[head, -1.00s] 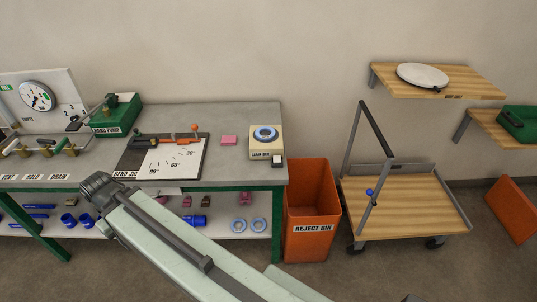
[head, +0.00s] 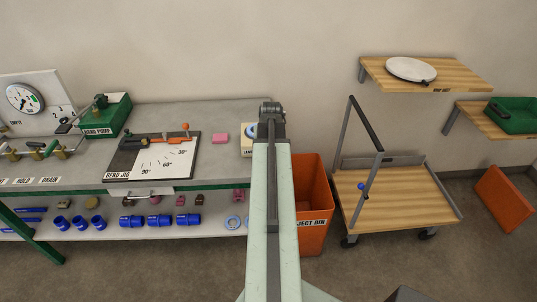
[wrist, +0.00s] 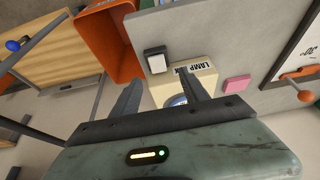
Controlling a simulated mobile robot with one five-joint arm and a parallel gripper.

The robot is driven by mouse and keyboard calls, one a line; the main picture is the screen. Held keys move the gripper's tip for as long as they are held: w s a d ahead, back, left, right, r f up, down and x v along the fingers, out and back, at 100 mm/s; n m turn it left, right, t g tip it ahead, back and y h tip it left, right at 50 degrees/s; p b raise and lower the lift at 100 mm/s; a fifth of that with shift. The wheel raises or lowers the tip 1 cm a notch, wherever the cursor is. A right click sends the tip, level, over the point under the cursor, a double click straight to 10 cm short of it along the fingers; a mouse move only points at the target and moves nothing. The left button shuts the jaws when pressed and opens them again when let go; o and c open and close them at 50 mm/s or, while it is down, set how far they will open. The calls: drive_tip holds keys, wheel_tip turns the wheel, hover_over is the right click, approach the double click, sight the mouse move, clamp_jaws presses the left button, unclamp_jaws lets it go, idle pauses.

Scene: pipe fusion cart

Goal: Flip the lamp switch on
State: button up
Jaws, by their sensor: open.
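The cream lamp box (head: 246,148) sits at the right end of the workbench, mostly hidden behind my arm in the head view. Its blue-ringed round top shows beside the arm. In the wrist view the lamp box (wrist: 205,82) lies beyond the right finger, with its label readable in part. A small dark block with a white face, which looks like the switch (wrist: 155,58), sits beside it, past the fingertips. My gripper (wrist: 160,78) is open and empty, apart from the switch. It also shows end-on in the head view (head: 271,110), where the switch is hidden.
The orange reject bin (head: 312,190) stands just right of the bench. A pink block (head: 220,138) and the bend jig (head: 155,155) lie left of the lamp box. A wooden-decked cart (head: 400,200) stands farther right.

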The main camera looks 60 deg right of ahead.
drive_tip(key=b+x, duration=0.3)
drive_tip(key=x, duration=0.1)
drive_tip(key=b+x, duration=0.4)
drive_tip(key=shift+s+d, duration=0.15)
drive_tip(key=shift+s, duration=0.1)
drive_tip(key=shift+r, duration=0.1)
